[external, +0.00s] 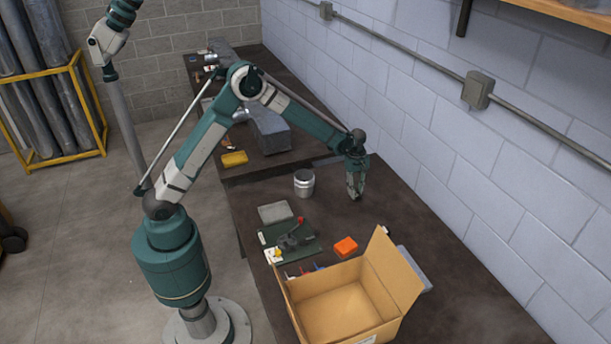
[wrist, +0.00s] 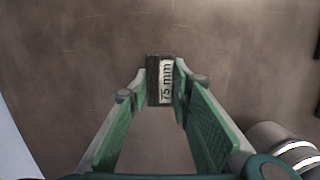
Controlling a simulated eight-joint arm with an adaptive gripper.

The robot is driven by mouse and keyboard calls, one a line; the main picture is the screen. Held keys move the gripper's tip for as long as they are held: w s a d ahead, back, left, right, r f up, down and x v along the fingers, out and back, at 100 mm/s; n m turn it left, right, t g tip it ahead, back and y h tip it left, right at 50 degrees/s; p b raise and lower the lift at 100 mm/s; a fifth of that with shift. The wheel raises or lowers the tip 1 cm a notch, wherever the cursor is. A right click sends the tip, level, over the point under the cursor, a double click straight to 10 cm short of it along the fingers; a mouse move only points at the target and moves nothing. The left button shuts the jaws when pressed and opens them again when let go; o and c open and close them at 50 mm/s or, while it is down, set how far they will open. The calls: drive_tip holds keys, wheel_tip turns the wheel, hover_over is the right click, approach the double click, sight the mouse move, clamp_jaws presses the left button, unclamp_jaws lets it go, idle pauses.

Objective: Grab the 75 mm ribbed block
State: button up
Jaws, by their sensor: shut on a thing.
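In the external view my gripper (external: 354,190) points down at the dark table, right of a metal can. The block is too small to make out there. I cannot tell whether the block touches the table or is just above it.
A metal can (external: 304,183) stands left of my gripper and shows in the wrist view (wrist: 272,140). An open cardboard box (external: 310,310), an orange block (external: 345,247) and a green board (external: 300,250) lie nearer the camera. The block wall (external: 420,120) runs along the right.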

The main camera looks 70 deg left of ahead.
wheel_tip(320, 180, up, 8)
drive_tip(key=shift+f, duration=0.2)
